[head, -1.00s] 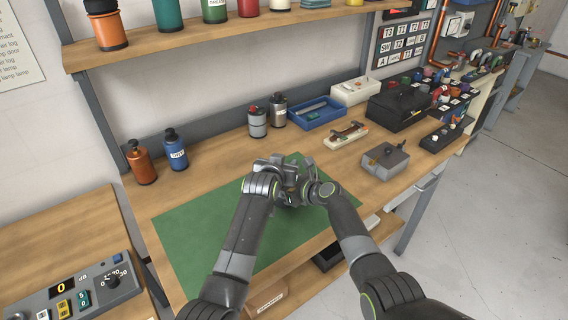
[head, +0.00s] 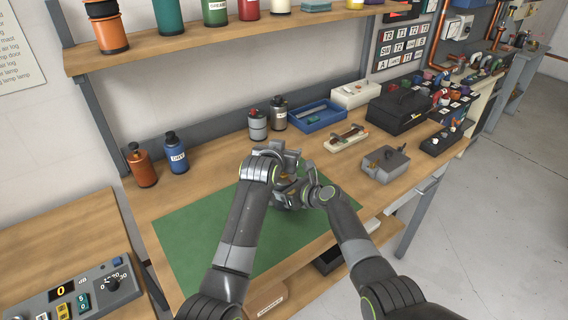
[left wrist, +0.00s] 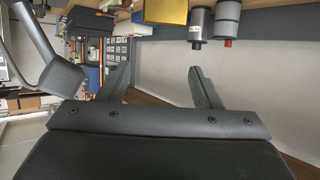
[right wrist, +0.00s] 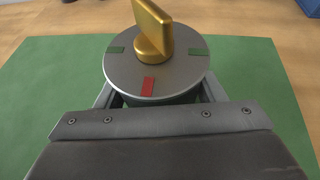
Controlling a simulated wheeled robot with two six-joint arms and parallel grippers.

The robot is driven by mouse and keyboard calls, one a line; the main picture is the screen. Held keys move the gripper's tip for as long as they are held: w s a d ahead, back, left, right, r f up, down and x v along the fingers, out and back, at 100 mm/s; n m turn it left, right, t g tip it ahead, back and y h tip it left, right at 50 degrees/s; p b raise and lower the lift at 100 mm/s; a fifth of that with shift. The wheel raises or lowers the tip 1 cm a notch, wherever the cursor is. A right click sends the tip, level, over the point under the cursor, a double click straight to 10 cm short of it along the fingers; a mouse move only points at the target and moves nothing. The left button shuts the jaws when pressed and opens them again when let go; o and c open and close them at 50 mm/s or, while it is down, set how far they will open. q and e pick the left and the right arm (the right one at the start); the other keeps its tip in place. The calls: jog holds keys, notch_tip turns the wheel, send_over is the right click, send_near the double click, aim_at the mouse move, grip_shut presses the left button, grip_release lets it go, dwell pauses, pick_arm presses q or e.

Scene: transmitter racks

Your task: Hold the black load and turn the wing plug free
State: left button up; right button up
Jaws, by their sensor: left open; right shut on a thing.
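The load's round silver face (right wrist: 155,82) fills the top of the right wrist view, with a red mark at the near side and green marks left and right. The gold wing plug (right wrist: 152,35) stands up from its middle, its wing slanted across the marks. My right gripper (head: 290,196) is shut on the load's body, mostly hidden under the face, above the green mat. My left gripper (head: 288,158) is open and empty just behind it. In the left wrist view its fingers (left wrist: 157,85) are spread, with a gold piece (left wrist: 166,12), probably the wing, beyond them at the top.
The green mat (head: 205,240) is otherwise clear. Behind stand two canisters (head: 258,127), a blue tray (head: 318,118) and an orange (head: 142,168) and a blue bottle (head: 176,155). A grey box (head: 384,165) sits to the right. A shelf (head: 200,48) hangs above the bench.

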pick_arm(q)
jog(key=shift+r, duration=2.3)
jog(key=shift+a, duration=0.1)
jog(key=c, duration=0.4)
jog(key=shift+s+a+f+m+g, duration=0.25)
jog(key=shift+a+m+g, duration=0.25)
jog(key=shift+m, duration=0.2)
jog(key=c, duration=0.5)
jog(key=s+a+m+g, duration=0.1)
jog(key=m, duration=0.1)
jog(key=s+m+g, duration=0.1)
jog(key=m, duration=0.1)
jog(key=s+a+f+m+g+h, duration=0.1)
jog(key=m, duration=0.1)
jog(key=shift+s+a+m+g, duration=0.25)
jog(key=shift+a+m+g, duration=0.05)
jog(key=shift+m, duration=0.1)
grip_shut()
jog(key=s+a+m+g+h, duration=0.1)
jog(key=s+a+m+g, duration=0.25)
jog(key=s+m, duration=0.35)
jog(key=shift+m+g, duration=0.35)
jog(key=shift+m, duration=0.35)
jog(key=w+d+f, duration=0.4)
jog(key=f, duration=0.1)
jog(key=w+d+f, duration=0.2)
jog(key=shift+w+f, duration=0.15)
jog(key=shift+w+d, duration=0.3)
jog(key=shift+w, duration=0.65)
